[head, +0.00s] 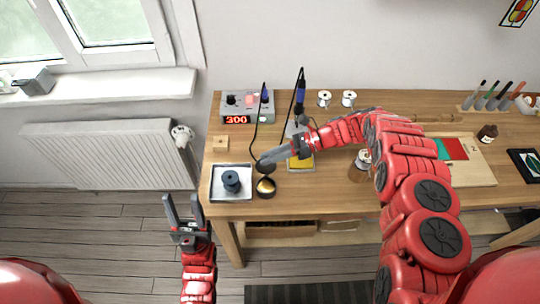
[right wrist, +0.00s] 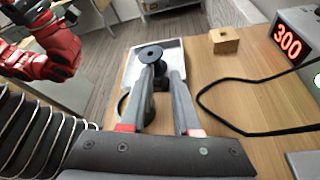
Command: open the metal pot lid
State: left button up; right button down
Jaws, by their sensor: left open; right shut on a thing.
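The small dark round pot (head: 265,188) stands on the table just right of the metal tray, with gold-coloured contents showing in its open top. My right gripper (head: 272,160) reaches in from the right, just behind the pot. It is shut on a dark piece at its tips, which looks like the pot lid (head: 262,166), apart from the pot's mouth. My left gripper (head: 184,208) is open and empty, in front of the table's left edge.
A black cable (head: 257,131) loops close to my right gripper.

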jog(key=shift+s+r+n+t+p, duration=0.4)
jog(key=shift+r+n+t+p, duration=0.15)
jog(key=shift+p, duration=1.85)
jog(key=shift+s+n, duration=0.1)
jog(key=shift+n, duration=0.15)
jog(key=shift+f, duration=0.25)
jog(key=c, duration=0.7)
grip_release()
